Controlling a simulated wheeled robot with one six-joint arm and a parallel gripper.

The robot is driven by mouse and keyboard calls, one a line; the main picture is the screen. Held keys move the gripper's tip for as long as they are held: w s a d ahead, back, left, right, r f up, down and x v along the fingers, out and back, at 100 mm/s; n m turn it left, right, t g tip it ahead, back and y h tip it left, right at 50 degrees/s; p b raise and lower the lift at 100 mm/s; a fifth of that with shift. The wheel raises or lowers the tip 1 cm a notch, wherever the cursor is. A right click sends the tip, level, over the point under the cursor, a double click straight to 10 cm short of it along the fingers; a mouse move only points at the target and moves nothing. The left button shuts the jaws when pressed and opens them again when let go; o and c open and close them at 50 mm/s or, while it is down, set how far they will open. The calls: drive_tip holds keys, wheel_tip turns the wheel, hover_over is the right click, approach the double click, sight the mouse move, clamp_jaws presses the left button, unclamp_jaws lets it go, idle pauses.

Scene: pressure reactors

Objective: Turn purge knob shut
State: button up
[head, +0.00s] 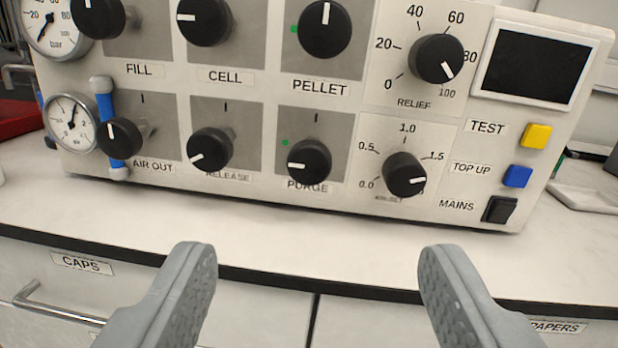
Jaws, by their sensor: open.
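The purge knob (309,162) is a black round knob on a grey plate, in the lower row of the white panel. Its white pointer line points left, and a small green dot shows at its upper left. The PURGE label below it is partly covered by the knob. My gripper (318,270) is open and empty, with its two grey fingers wide apart. It is in front of and below the panel, apart from the purge knob, which lies above the gap between the fingers in the picture.
The release knob (210,150) is left of the purge knob, a scaled knob (404,174) right of it, and the pellet knob (325,28) above. Yellow (536,136), blue (517,176) and black (500,209) switches sit at right. The white bench top (270,236) before the panel is clear.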

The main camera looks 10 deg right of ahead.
drive_tip(key=h, duration=0.1)
approach(308, 165)
drive_tip(key=w, duration=0.3)
drive_tip(key=w+d, duration=0.1)
drive_tip(key=w, duration=0.7)
drive_tip(key=shift+d+r, duration=0.15)
drive_tip(key=shift+d, duration=0.05)
drive_tip(key=shift+c, duration=0.2)
drive_tip(key=c, duration=0.9)
